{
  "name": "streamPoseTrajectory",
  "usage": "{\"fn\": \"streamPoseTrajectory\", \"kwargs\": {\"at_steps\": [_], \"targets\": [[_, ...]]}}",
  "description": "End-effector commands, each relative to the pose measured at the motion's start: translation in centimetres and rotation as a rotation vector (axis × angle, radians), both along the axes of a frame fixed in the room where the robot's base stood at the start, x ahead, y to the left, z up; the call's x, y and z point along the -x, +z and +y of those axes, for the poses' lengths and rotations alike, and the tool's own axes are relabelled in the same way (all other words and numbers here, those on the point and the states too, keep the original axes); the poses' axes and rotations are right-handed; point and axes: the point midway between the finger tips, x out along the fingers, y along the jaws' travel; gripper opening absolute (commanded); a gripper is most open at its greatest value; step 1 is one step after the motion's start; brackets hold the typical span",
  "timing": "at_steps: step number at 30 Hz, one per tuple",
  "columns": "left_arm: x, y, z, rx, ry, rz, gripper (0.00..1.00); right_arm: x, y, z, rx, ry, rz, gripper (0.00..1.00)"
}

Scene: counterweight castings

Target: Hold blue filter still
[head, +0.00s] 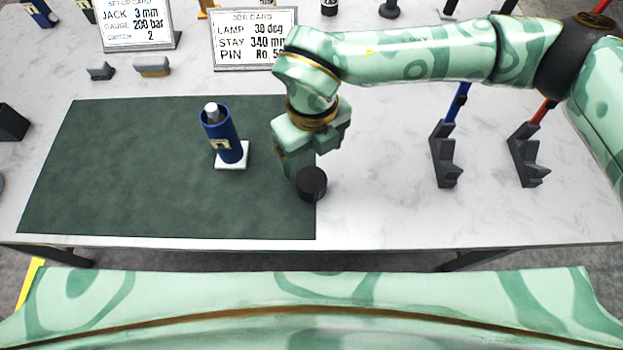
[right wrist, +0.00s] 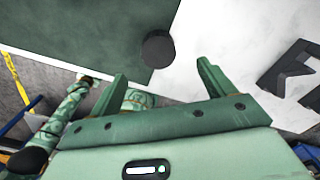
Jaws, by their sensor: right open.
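The blue filter (head: 222,138) is a dark blue cylinder with a grey top and a pale label. It stands on a small white square base (head: 232,163) on the dark green mat. My right gripper (head: 296,172) is to the right of the filter, apart from it, with its jaws pointing down beside a short black cylinder (head: 311,184). In the right wrist view my right gripper (right wrist: 162,80) shows two spread fingers with nothing between them. The black cylinder (right wrist: 158,49) lies beyond the fingertips there. The filter does not show in the right wrist view. My left gripper is not in view.
The green mat (head: 120,170) covers the table's left part. Two dark grey stands (head: 445,160) (head: 525,155), with a blue and a red rod, are at the right. A job card (head: 254,40) and a setup card (head: 137,22) stand at the back, with two small grey blocks (head: 152,67) (head: 100,71).

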Motion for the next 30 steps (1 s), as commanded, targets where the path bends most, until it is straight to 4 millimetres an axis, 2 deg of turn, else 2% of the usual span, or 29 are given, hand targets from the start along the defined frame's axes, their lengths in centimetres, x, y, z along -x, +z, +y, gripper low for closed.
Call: {"fn": "streamPoseTrajectory", "kwargs": {"at_steps": [3, 7, 11, 23, 26, 30], "targets": [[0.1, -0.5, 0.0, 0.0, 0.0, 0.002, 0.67, 0.1, -2.7, 0.0, 0.0, 0.0, 0.004, 0.82], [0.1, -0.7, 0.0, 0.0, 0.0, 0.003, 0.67, 0.0, -4.6, 0.0, -0.002, 0.001, 0.001, 0.82], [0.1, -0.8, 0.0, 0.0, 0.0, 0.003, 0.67, 0.0, -5.5, 0.0, -0.001, 0.0, 0.001, 0.82], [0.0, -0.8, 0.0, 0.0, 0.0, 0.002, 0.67, 0.1, -5.8, 0.0, -0.001, 0.001, 0.001, 0.82], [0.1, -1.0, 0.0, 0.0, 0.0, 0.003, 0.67, 0.2, -6.7, 0.1, -0.002, 0.001, 0.001, 0.82], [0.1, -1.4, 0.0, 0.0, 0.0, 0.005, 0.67, 0.6, -8.9, 0.1, -0.001, 0.001, 0.003, 0.82]]}}
